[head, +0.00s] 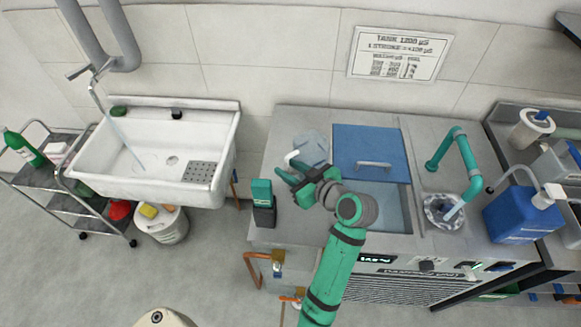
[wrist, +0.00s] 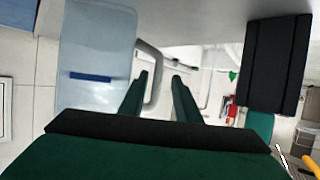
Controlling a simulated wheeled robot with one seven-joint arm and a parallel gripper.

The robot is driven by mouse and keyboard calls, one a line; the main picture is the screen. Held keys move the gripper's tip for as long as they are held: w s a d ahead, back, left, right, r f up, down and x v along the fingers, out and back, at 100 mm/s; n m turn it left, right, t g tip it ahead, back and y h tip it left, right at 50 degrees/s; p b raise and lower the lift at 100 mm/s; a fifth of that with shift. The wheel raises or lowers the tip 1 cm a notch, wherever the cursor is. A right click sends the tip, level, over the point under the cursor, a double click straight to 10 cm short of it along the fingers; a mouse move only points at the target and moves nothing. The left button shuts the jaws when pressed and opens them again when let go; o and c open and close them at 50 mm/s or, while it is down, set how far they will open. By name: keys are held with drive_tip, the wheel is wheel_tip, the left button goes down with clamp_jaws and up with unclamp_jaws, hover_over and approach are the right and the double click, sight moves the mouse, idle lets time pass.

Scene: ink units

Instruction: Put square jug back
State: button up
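The jug (head: 313,147) is a translucent grey vessel with a pale handle, standing on the grey counter left of the blue lid. In the wrist view the jug (wrist: 97,55) fills the upper left, with a blue band on its side. Its grey curved handle (wrist: 155,75) shows between my two fingers. My gripper (head: 287,178) is at the handle side of the jug, low over the counter. In the wrist view my gripper (wrist: 160,92) has its fingers apart, with gaps seen on both sides of the handle. Whether a finger touches the handle cannot be told.
A black and teal block-like object (head: 263,203) stands close left of my gripper; it also shows in the wrist view (wrist: 278,60). A blue lid (head: 371,150) covers part of a basin. A teal tap (head: 463,165) and blue canister (head: 522,214) are right. A sink (head: 150,190) is left.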

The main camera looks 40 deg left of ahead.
drive_tip(key=v, duration=1)
drive_tip(key=shift+f, duration=0.25)
drive_tip(key=shift+d, duration=0.1)
